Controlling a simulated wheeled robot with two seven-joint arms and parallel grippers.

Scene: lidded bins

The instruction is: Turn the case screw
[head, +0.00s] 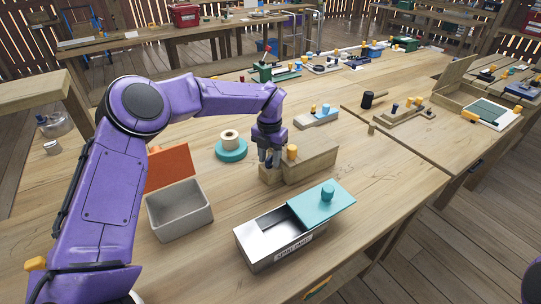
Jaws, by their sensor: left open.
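My left gripper (268,162) points down with open jaws, at the left end of a long wooden case (315,164). Its fingertips are at or just above a small wooden block (269,175) at that end; I cannot tell whether they touch it. An orange-yellow knob (292,152) stands at the case just right of the gripper, and may be the screw. The gripper hides part of the case's left end. My right gripper is not in view.
A metal box (268,246) with a teal sliding lid (318,206) stands in front. A grey bin (179,212) with an orange lid (170,165) is at left. A tape roll sits on a teal disc (231,154) behind. A black-headed mallet (368,100) lies farther right.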

